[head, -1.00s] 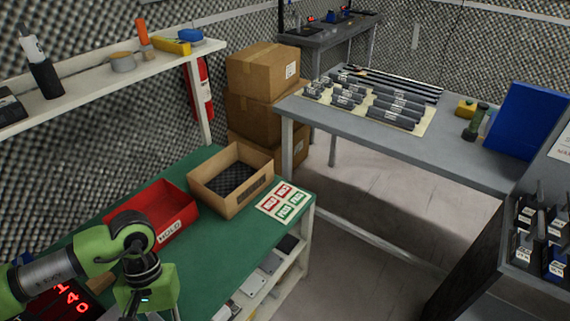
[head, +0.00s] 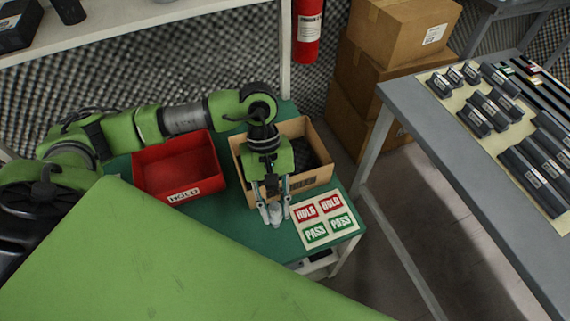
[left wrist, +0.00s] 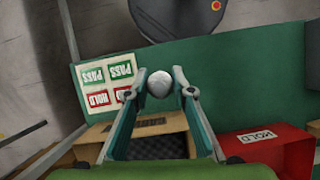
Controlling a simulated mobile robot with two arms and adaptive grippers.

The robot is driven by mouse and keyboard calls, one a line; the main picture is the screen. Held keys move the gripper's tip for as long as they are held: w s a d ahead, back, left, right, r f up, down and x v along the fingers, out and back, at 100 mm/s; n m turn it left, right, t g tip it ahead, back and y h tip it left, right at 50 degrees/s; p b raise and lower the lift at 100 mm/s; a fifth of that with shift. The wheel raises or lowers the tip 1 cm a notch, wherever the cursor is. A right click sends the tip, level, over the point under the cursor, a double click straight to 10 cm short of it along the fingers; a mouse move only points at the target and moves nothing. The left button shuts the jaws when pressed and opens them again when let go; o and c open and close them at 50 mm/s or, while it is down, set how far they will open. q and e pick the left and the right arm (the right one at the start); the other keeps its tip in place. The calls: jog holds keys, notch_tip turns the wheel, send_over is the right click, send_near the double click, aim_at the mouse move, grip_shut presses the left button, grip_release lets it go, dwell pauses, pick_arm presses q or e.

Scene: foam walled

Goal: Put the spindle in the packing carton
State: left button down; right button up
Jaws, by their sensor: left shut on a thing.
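My left gripper (head: 272,206) points down over the front side of the packing carton (head: 318,180), an open cardboard box with a dark padded floor. It is shut on a small grey-white rounded piece, seemingly the spindle (head: 277,216), at its fingertips. In the left wrist view the fingers close on the pale rounded end of the spindle (left wrist: 159,84), with the carton (left wrist: 108,134) beyond. The gripper hides part of the carton. I cannot tell the spindle's full length. The right gripper is not seen.
A red HOLD bin (head: 184,174) stands left of the carton. A sheet of HOLD and PASS labels (head: 325,220) lies at its front right on the green bench. A grey table (head: 471,165) with dark parts stands at right. Stacked cardboard boxes (head: 398,38) stand behind.

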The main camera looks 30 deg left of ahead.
pick_arm(q)
jog(key=n, duration=0.2)
jog(key=shift+w+a+r+n+t+h, duration=0.1)
jog(key=shift+w+r+n+t+h, duration=0.1)
jog(key=shift+r+n+t+h, duration=0.15)
jog(key=shift+w+a+r+n+t+h, duration=0.1)
jog(key=shift+r+n+t+h, duration=0.1)
jog(key=shift+n, duration=0.45)
jog(key=shift+w+a+r+n+t+h, duration=0.1)
jog(key=shift+n+t+h, duration=0.05)
jog(key=shift+n, duration=0.45)
jog(key=w+a+r+n+t+y, duration=0.3)
jog(key=a+r+n+t, duration=0.45)
jog(key=n, duration=1.15)
jog(key=w+d+f+p, duration=0.1)
jog(key=w+f+p, duration=0.1)
jog(key=w+f, duration=1.1)
jog(key=shift+w+g, duration=0.45)
jog(key=shift+w, duration=0.1)
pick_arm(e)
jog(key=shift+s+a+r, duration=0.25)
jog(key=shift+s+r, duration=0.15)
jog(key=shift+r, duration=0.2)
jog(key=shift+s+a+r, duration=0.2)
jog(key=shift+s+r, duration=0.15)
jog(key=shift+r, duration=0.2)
